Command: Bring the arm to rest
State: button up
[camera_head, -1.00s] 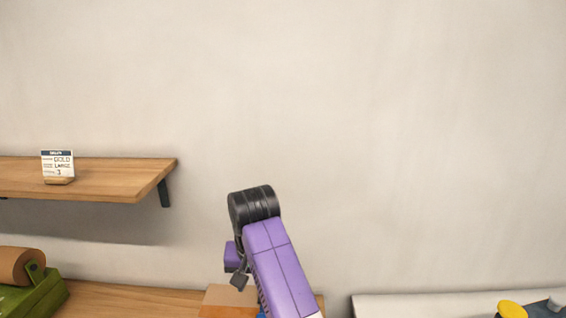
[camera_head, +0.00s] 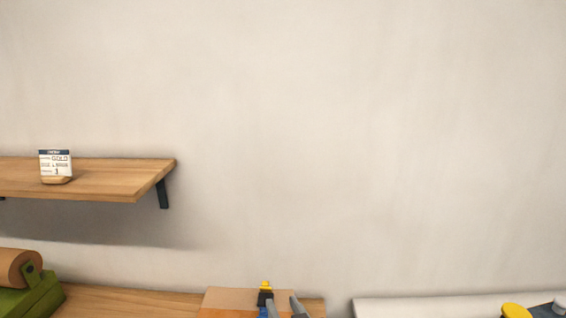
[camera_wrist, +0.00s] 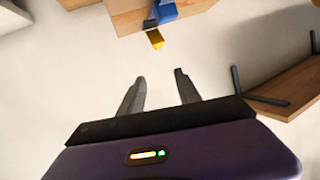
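My gripper (camera_wrist: 160,92) shows in the wrist view with its two grey fingers apart and nothing between them. In the head view, grey finger-like parts (camera_head: 298,307) show at the bottom edge, in front of a cardboard-coloured box (camera_head: 225,298). The rest of my arm is out of the head view. A blue item with a yellow tip (camera_head: 265,287) stands by the box; it also shows in the wrist view (camera_wrist: 155,38), beyond the fingertips and apart from them.
A green dispenser with a brown roll (camera_head: 35,293) stands at lower left on the wooden counter (camera_head: 130,300). A white surface (camera_head: 430,307) with a yellow-topped thing (camera_head: 514,310) is at lower right. The wall space is clear.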

jog(key=s+d+f+h+b, duration=0.1)
jog(key=s+d, duration=0.5)
jog(key=s, duration=0.9)
jog(key=s+d+f+m+h+b, duration=0.1)
jog(key=s+d, duration=0.6)
jog(key=s, duration=0.8)
jog(key=s+d+f+m+h+b, duration=0.1)
jog(key=s+d, duration=0.5)
jog(key=s, duration=0.9)
jog(key=shift+s+d+f+h+b, duration=0.4)
jog(key=shift+f+h+b, duration=0.4)
jog(key=shift+f, duration=0.15)
